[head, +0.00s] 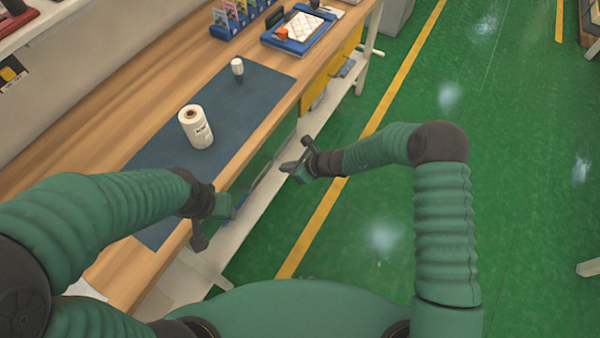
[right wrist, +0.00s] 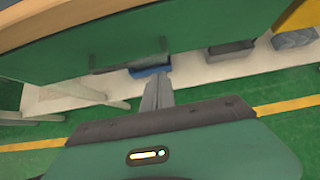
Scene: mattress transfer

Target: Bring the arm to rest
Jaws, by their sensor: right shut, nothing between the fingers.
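My right gripper (head: 291,168) hangs over the green floor just off the workbench's front edge, shut and empty. In the right wrist view its fingers (right wrist: 157,92) lie together, pointing toward the bench's underside. My left gripper (head: 214,219) is by the bench's front edge, near the lower part of the dark mat. Its fingers are too small and dark to show whether they are open. A white quilted pad (head: 300,27) lies in a blue tray (head: 277,43) at the bench's far end, with an orange block (head: 282,34) beside it. Both grippers are well away from the tray.
The wooden workbench (head: 100,128) runs along the left. On its dark mat (head: 255,100) stand a white roll (head: 196,130) and a small white-topped object (head: 237,67). A blue card rack (head: 226,30) stands behind. Open green floor (head: 390,232) lies to the right.

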